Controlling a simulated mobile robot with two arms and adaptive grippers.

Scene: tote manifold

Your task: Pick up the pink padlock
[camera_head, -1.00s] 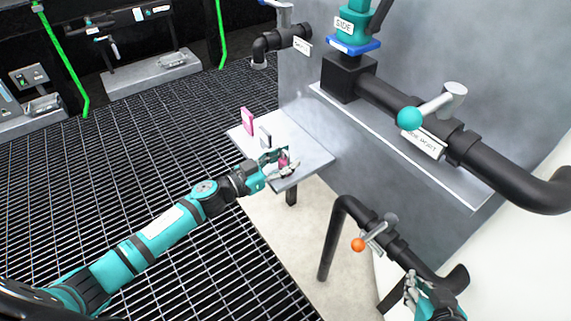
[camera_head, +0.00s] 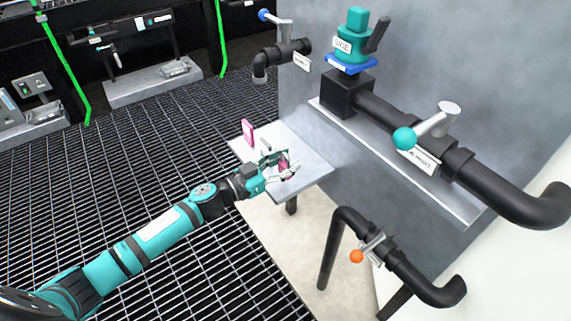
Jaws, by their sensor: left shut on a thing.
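My left gripper (camera_head: 284,170) is shut on a small pink padlock (camera_head: 284,166) over the front part of the small grey table (camera_head: 314,170). The fingers hide part of the padlock, and I cannot tell clearly how far it is above the table top. A second pink, flat, upright thing (camera_head: 248,132) stands at the table's far left corner, apart from the gripper. My right gripper is out of view.
A small grey item (camera_head: 266,145) stands on the table just behind my left gripper, partly hidden. A grey wall with black pipes (camera_head: 395,101) and a teal-knobbed valve handle (camera_head: 405,139) rises to the right. An orange-knobbed valve (camera_head: 357,256) is below.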

